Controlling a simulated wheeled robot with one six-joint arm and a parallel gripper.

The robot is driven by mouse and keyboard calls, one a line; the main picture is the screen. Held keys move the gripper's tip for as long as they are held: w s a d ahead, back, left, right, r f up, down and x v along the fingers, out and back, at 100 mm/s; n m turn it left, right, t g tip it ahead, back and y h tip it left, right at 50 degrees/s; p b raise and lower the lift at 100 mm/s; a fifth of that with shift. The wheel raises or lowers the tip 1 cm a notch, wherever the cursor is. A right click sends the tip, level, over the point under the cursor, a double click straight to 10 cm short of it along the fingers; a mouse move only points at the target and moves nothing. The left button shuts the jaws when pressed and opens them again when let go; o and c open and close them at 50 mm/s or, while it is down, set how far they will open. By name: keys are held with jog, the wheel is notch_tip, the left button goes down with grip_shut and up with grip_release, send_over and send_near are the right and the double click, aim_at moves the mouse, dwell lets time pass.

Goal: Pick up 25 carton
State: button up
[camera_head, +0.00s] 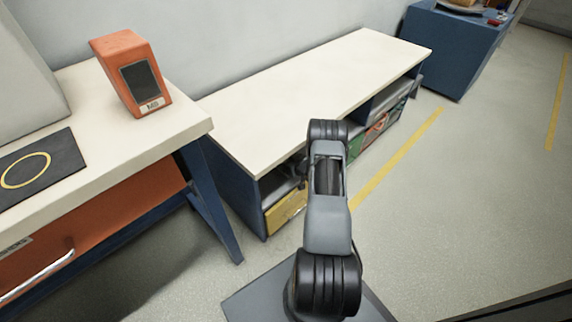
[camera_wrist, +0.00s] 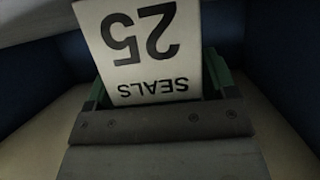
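The 25 carton (camera_wrist: 145,52) fills the upper middle of the wrist view. Its white face reads "25 SEALS" upside down and looks slightly tilted. My gripper (camera_wrist: 158,98) shows as a dark grey bar with screws, just below the carton in the picture. Green parts border the carton on both sides. I cannot tell whether they are fingers or something behind it, or whether the gripper is closed on the carton. In the head view my arm reaches toward the low shelf unit (camera_head: 310,92), and the gripper end and carton are hidden there.
Dark blue walls (camera_wrist: 40,75) stand left and right in the wrist view, above a pale surface. In the head view, a table with an orange device (camera_head: 130,70) is at left, a yellow box (camera_head: 285,212) sits in the shelf, and a blue cabinet (camera_head: 455,50) stands behind. Floor at right is clear.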

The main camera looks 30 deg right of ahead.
jog(key=c, duration=0.7)
